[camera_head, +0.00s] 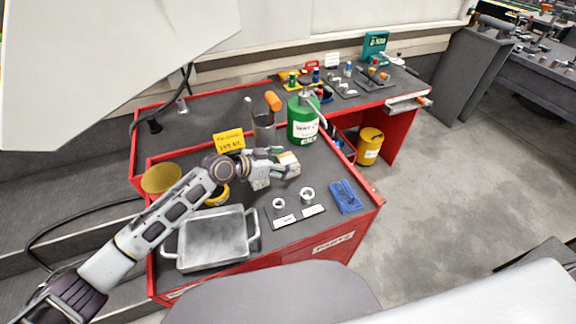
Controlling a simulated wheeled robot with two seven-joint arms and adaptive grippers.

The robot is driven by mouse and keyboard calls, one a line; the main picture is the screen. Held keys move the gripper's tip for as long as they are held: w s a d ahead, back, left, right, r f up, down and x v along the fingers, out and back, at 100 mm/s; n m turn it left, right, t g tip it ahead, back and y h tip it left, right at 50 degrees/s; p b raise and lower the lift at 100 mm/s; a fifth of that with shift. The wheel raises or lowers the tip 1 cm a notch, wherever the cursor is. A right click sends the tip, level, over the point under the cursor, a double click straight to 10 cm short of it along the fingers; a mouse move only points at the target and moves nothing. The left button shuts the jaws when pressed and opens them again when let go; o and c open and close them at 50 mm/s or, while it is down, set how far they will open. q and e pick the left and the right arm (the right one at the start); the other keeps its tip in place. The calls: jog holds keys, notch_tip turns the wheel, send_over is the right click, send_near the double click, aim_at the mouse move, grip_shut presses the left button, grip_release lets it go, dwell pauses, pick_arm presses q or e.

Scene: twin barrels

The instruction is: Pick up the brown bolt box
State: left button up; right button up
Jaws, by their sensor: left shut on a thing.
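My left arm comes in from the lower left and reaches over the red cart with a dark top (345,163). My left gripper (283,165) is shut on a small brown and pale box, the bolt box (289,158), near the middle of the cart. The fingers cover part of the box. I cannot tell whether the box touches the cart top or is just above it. My right gripper is not in view.
Near the box stand a green can (303,122), a grey cup with tools (264,130) and a yellow sign (228,142). A yellow barrel (369,147) stands right.

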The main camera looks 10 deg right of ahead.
aim_at(283, 163)
pick_arm(q)
jog(key=shift+c, duration=0.7)
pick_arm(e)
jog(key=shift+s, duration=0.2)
pick_arm(q)
jog(key=shift+r, duration=0.15)
jog(key=shift+s+a+r, duration=0.1)
jog(key=shift+s+r, duration=0.05)
jog(key=shift+r, duration=0.15)
notch_tip(283, 163, up, 11)
jog(key=shift+f, duration=0.1)
jog(key=s+a, duration=0.3)
jog(key=s, duration=0.2)
jog(key=s+a, duration=0.3)
jog(key=s, duration=0.3)
jog(key=s+a, duration=0.3)
jog(key=s, duration=0.3)
jog(key=shift+s+a, duration=0.15)
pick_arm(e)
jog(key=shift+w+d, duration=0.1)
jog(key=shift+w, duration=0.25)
